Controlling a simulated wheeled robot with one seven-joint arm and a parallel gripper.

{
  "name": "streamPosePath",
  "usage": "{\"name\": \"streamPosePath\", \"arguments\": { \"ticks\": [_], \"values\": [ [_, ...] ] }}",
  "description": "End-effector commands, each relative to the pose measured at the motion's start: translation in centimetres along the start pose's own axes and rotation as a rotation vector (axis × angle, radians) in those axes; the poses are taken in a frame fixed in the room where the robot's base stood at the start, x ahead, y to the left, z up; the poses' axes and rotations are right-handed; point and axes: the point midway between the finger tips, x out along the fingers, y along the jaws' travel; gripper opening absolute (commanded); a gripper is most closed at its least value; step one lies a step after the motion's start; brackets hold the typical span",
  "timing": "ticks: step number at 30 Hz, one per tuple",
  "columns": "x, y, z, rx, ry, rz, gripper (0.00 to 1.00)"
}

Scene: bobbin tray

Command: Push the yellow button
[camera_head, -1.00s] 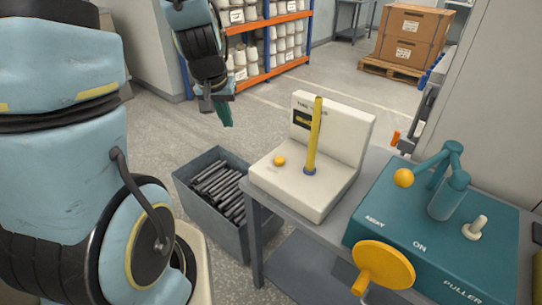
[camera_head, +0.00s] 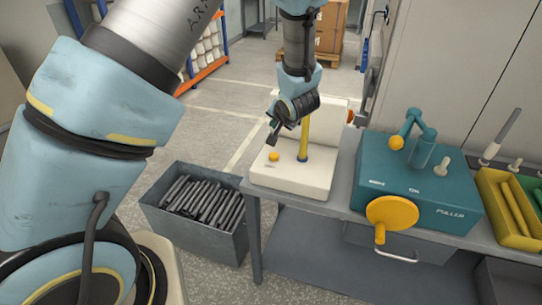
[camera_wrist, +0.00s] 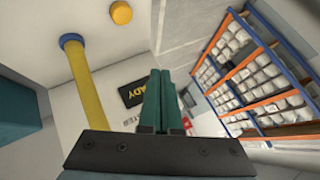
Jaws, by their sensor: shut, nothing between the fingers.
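The yellow button (camera_head: 274,156) is a small round knob on the base of the cream device (camera_head: 300,182). A yellow post (camera_head: 304,135) with a blue collar stands to its right. My gripper (camera_head: 272,138) is shut and empty, above and just behind the button, apart from it as far as I can tell. In the wrist view the yellow button (camera_wrist: 121,13) is near the top edge, the yellow post (camera_wrist: 86,90) is at left, and my green fingers (camera_wrist: 160,90) are together. A dark panel reading "ADY" (camera_wrist: 131,93) shows beside the fingers.
A teal puller machine (camera_head: 415,180) with a yellow hand wheel (camera_head: 392,212) stands right of the device on the grey bench (camera_head: 338,205). A grey bin (camera_head: 160,213) of dark rods is on the floor at left. Yellow and green trays (camera_head: 508,215) are at far right.

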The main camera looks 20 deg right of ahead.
Motion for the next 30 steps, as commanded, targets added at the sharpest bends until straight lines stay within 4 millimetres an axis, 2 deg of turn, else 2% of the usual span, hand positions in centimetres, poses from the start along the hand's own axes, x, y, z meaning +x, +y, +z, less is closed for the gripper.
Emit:
{"name": "streamPosePath", "arguments": {
  "ticks": [14, 30],
  "values": [
    [0.6, 0.5, 0.5, -0.002, 0.000, 0.002, 0.00],
    [4.5, 3.3, 3.3, -0.003, 0.000, 0.003, 0.00]
  ]
}}
